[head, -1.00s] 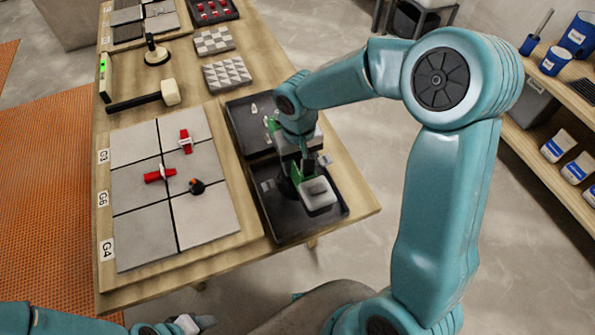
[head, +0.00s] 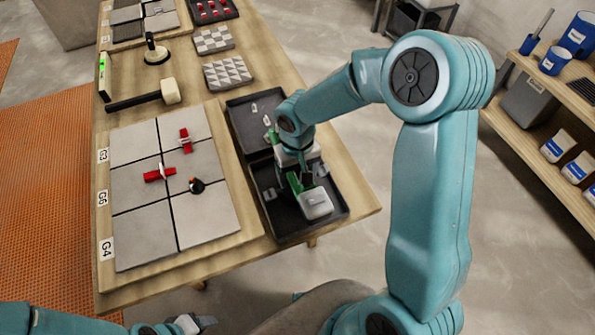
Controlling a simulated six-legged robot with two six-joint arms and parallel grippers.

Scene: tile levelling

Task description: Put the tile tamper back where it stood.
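The tile tamper (head: 315,204), with a pale grey block and green parts, is at my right gripper (head: 303,180) in the head view. The gripper points down and looks shut on it; my wrist hides much of the grip. The tamper is over or in the near part of the black tray (head: 282,227) at the table's right edge. I cannot tell whether its underside touches the tray floor. My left gripper (head: 190,324) is at the bottom edge, away from the table, only partly in view, and its opening is unclear.
Left of the tray, grey tiles (head: 140,193) carry red clips (head: 160,174) and a small dark knob (head: 197,186). A mallet (head: 145,98), a black-handled tool (head: 155,52) and patterned tiles (head: 228,73) lie farther back. Small pale pieces lie in the tray's far part.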

